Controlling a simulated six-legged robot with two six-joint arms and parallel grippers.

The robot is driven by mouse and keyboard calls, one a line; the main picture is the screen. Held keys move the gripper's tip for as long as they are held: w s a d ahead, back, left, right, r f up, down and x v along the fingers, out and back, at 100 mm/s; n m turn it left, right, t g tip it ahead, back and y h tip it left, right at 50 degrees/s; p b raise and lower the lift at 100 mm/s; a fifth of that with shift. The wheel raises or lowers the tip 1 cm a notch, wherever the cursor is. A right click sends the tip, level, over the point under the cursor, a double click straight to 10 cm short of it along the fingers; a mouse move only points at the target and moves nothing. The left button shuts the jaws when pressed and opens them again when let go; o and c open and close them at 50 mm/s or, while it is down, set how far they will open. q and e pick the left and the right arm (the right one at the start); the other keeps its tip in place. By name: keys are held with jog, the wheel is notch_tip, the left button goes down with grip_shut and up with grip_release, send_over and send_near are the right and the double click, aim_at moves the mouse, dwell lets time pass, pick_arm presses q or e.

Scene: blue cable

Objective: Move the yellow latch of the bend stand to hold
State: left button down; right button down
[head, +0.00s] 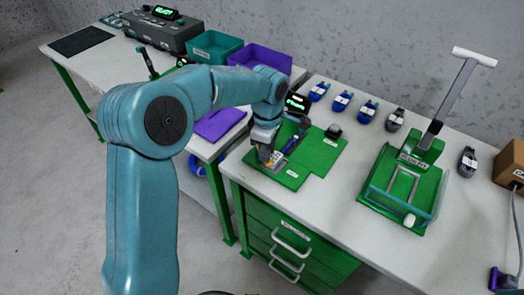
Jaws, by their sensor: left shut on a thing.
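The bend stand is a green plate (318,158) on the white bench, with small fixtures and a short blue piece (291,145) on it. My left arm reaches over from the left. My left gripper (268,158) points down at the plate's left part and is shut on a small yellow part, the yellow latch (273,156). The fingers hide most of the latch, so its exact position cannot be told. A small lit display (297,102) stands behind the plate, partly hidden by my arm. My right gripper is not in view.
A green press-like fixture (425,180) with a raised lever (452,92) stands to the right. Several tagged cable coils (367,112) line the bench's back. A brown box (510,162) is at the right edge. Teal (214,47) and purple (262,59) bins stand on the left table.

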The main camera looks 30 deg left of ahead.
pick_arm(q)
jog(key=n, duration=0.1)
jog(key=w+n, duration=0.1)
jog(key=shift+w+d+r+n, duration=0.1)
jog(key=shift+d+n, duration=0.15)
jog(key=shift+n, duration=0.15)
jog(key=shift+w+d+n, duration=0.1)
jog(key=shift+w+n, duration=0.3)
jog(key=shift+n, duration=0.5)
jog(key=shift+w+d+n, duration=0.1)
jog(key=shift+w+n, duration=0.25)
jog(key=shift+n, duration=0.55)
jog(key=c, duration=1)
grip_release()
jog(key=shift+o, duration=0.2)
notch_tip(320, 180, up, 16)
jog(key=p, duration=0.2)
jog(key=shift+r+p, duration=0.15)
jog(key=shift+p, duration=0.15)
jog(key=shift+s, duration=0.1)
